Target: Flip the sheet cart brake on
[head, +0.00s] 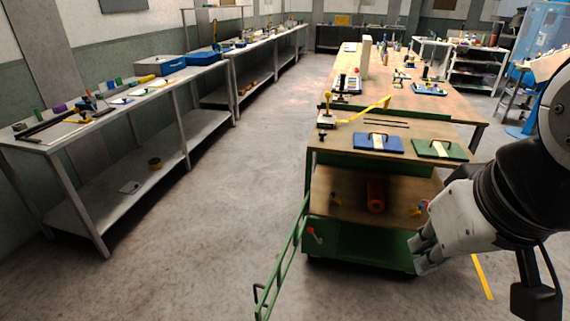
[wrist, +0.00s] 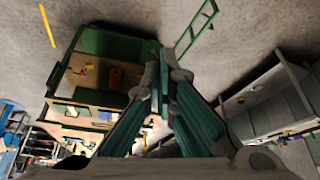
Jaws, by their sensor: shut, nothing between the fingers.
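The green sheet cart (head: 345,238) stands in the middle right of the head view, with a wooden top and a lower shelf. A small lever with a red end (head: 312,232) sits at its lower left front corner. It looks like the brake, but its position is too small to read. My gripper (head: 420,256) is in front of the cart's lower right side, across from the lever and apart from it. In the wrist view my gripper's fingers (wrist: 160,88) are together and empty. The cart shows upside down there (wrist: 112,45), with the lever not distinguishable.
A green rail frame (head: 283,262) juts from the cart's left front. An orange roll (head: 375,195) and a yellow item (head: 416,209) lie on its shelf. Blue (head: 365,142) and green (head: 452,149) handled panels lie on top. Open floor (head: 215,240) lies left, before a grey bench (head: 125,100).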

